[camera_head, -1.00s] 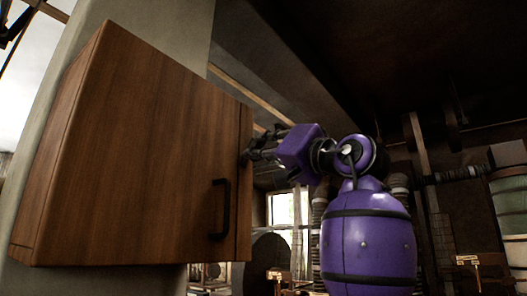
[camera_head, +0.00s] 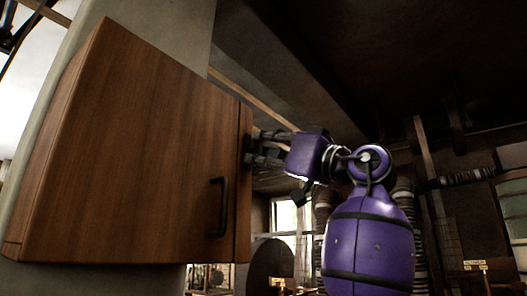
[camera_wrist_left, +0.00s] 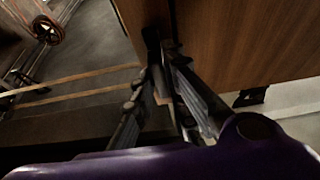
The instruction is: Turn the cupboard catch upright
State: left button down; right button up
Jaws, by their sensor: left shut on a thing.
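The wooden cupboard (camera_head: 150,150) hangs on the wall, its door closed, with a black bar handle (camera_head: 219,208). The small dark catch (camera_head: 246,150) sits at the door's right edge, partly hidden by my fingers; it looks roughly upright, but its exact angle is hard to tell. My left gripper (camera_head: 256,149) reaches it from the right and is shut on it. In the left wrist view the dark catch (camera_wrist_left: 152,38) stands against the wood between the fingertips (camera_wrist_left: 160,70). My right gripper is not in view.
A grey wall pillar (camera_head: 185,40) stands behind the cupboard. A dark ceiling beam (camera_head: 280,75) runs above my arm. Below are a window (camera_head: 285,213) and workshop equipment in the background. The space right of the cupboard is open around my arm.

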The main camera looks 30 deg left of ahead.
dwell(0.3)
pick_arm(q)
jog(key=c, duration=1.8)
grip_release()
jog(key=v, duration=1.2)
